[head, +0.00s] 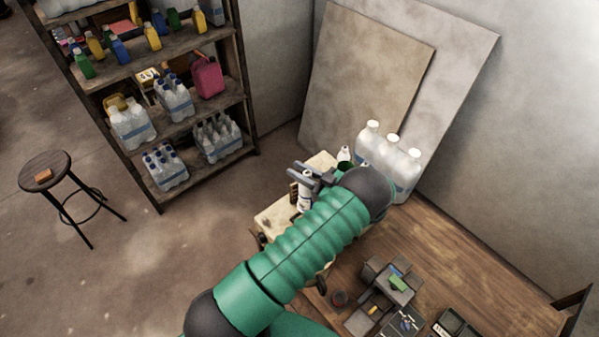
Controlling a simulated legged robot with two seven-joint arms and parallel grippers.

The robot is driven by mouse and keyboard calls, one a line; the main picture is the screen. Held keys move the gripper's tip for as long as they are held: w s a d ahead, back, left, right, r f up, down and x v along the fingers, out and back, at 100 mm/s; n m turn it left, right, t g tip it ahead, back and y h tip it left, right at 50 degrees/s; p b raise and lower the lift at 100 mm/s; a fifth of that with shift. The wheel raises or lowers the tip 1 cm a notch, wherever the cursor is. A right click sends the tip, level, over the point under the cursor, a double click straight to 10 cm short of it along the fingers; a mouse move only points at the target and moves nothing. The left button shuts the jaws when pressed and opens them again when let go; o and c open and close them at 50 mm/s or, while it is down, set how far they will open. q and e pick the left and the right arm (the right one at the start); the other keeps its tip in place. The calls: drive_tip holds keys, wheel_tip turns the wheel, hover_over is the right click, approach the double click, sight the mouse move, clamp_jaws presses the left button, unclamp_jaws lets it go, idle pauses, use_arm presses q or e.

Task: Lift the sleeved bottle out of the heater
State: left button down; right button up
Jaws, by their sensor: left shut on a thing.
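My left gripper (302,172) is at the middle of the picture, its dark fingers shut on a small white bottle (304,202). The bottle looks upright, with dark marks on its side; its sleeve cannot be made out clearly. The bottle is over a pale bench top (272,219). My green arm and dark wrist hide much of the bench, and I cannot make out the heater or whether the bottle is clear of it. My right gripper is not in view.
Another small white bottle (345,154) and a green vessel (346,166) stand just beyond the wrist. Large white jugs (392,155) stand behind. A wooden worktop (450,265) with dark boxes is at right. A shelf rack (160,130) and a stool (45,172) are at left.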

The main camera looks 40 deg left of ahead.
use_arm(q)
wheel_tip(320, 180, up, 5)
drive_tip(key=p, duration=0.2)
drive_tip(key=shift+r+p, duration=0.1)
drive_tip(key=shift+p, duration=0.3)
drive_tip(key=s+d+p, duration=0.3)
drive_tip(key=s+d, duration=0.5)
drive_tip(key=s, duration=0.2)
drive_tip(key=shift+d, duration=0.3)
idle(0.5)
